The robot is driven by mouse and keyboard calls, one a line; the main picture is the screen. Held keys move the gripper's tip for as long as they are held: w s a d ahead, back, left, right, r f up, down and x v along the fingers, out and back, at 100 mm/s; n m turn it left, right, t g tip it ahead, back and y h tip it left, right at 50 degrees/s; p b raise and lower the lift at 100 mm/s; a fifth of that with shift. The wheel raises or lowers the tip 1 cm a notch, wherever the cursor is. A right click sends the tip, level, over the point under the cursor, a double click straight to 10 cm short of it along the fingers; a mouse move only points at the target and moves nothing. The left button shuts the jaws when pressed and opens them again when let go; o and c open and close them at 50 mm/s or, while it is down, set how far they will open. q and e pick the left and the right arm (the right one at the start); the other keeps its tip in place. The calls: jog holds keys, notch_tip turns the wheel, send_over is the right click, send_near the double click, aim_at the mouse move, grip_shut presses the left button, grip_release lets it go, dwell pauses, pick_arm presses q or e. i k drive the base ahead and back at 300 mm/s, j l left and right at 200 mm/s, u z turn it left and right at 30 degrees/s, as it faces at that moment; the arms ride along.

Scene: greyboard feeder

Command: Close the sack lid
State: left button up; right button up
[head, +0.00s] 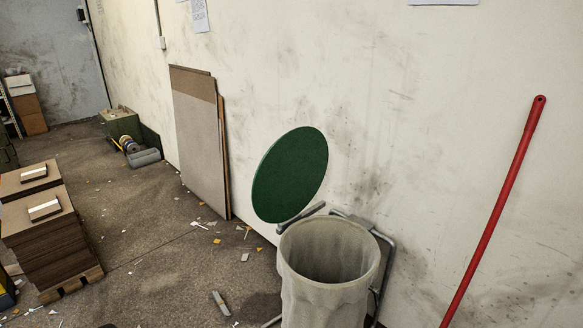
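The sack lid (291,176) is a round dark green disc. It stands raised and tilted above the back left of the sack, near the wall. The sack (325,290) is pale grey and hangs open-mouthed in a grey tubular metal stand (388,262). Its mouth is uncovered and I see its inside wall. The bottom of the sack is cut off by the lower edge of the view. Neither of my grippers shows in the head view.
A red pole (494,207) leans against the wall at the right. Large boards (199,142) lean on the wall behind the lid. Stacked greyboard (51,247) stands on a pallet at the left. Scraps litter the floor (165,240), which is otherwise open between stack and sack.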

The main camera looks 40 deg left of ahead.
aim_at(293, 170)
jog(key=j+z, duration=0.2)
jog(key=j, duration=1.25)
jog(key=j+z, duration=0.2)
jog(key=j, duration=1.3)
jog(key=k, duration=0.1)
